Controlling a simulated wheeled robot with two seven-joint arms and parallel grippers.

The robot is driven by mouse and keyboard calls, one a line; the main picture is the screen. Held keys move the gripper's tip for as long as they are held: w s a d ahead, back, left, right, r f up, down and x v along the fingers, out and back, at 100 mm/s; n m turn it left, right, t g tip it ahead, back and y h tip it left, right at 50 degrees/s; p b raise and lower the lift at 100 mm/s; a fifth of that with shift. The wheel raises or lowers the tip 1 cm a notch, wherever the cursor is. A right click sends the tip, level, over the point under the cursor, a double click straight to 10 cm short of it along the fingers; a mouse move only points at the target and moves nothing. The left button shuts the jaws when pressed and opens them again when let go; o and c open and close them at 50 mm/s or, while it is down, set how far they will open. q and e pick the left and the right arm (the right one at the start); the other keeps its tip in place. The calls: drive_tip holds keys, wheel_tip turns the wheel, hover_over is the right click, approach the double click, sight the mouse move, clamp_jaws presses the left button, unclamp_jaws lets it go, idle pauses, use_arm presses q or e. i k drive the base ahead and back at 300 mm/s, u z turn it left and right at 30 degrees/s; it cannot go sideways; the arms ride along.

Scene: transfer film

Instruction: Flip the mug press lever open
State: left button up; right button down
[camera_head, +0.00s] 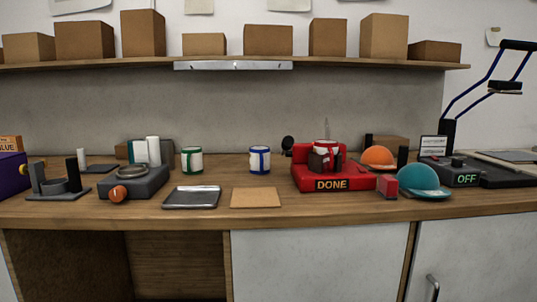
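The red mug press (352,179) stands on the workbench right of centre, and its front label reads DONE. A white mug with red trim (326,148) sits in it, partly covered by red and dark parts of the press. A black round knob (287,143) shows just behind the press's left side; I cannot tell for sure whether it is the end of the lever. Neither of my grippers is in view.
A silver tray (191,197) and a tan square pad (255,198) lie left of the press. A green-trimmed mug (191,161) and a blue-trimmed mug (260,160) stand behind them. A red block (387,187) and a teal cap (420,178) sit close on the right.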

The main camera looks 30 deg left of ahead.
sight(288, 141)
drive_tip(key=u, duration=1.65)
drive_tip(key=i, duration=0.5)
